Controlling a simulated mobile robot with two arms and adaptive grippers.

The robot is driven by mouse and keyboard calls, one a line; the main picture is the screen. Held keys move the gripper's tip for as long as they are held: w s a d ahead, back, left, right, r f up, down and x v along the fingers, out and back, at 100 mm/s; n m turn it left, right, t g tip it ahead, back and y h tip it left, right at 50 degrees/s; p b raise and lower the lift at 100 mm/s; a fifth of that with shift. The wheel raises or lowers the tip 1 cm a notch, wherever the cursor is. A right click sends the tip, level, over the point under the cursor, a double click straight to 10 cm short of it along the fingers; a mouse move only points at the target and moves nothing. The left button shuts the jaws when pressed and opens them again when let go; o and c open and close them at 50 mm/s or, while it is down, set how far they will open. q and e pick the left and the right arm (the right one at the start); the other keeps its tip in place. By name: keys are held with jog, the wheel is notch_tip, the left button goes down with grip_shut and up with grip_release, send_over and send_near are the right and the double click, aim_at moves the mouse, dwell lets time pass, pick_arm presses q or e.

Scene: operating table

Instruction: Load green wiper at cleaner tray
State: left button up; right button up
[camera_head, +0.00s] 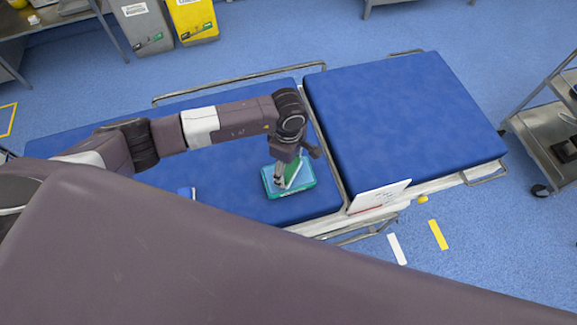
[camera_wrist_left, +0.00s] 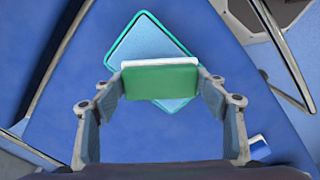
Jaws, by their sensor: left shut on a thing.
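My left gripper (camera_head: 282,180) is shut on the green wiper (camera_head: 293,172), which has a white strip along one edge. In the left wrist view the green wiper (camera_wrist_left: 160,82) sits between the two fingertips of my left gripper (camera_wrist_left: 161,83). The cleaner tray (camera_head: 307,183) is teal-rimmed with a light blue inside, and lies on the blue operating table. In the left wrist view the tray (camera_wrist_left: 133,38) shows behind the wiper, turned like a diamond. The wiper is over the tray; I cannot tell whether they touch. My right gripper is not in view.
The blue operating table (camera_head: 400,110) has a large clear section at the right. A small blue and white object (camera_head: 188,192) lies on it left of the tray. Metal rails (camera_head: 240,79) run along its edge. A cart (camera_head: 548,130) stands at the far right.

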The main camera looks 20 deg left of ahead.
aim_at(289, 167)
pick_arm(q)
jog(key=shift+r+p, duration=1.5)
jog(key=shift+r, duration=1.35)
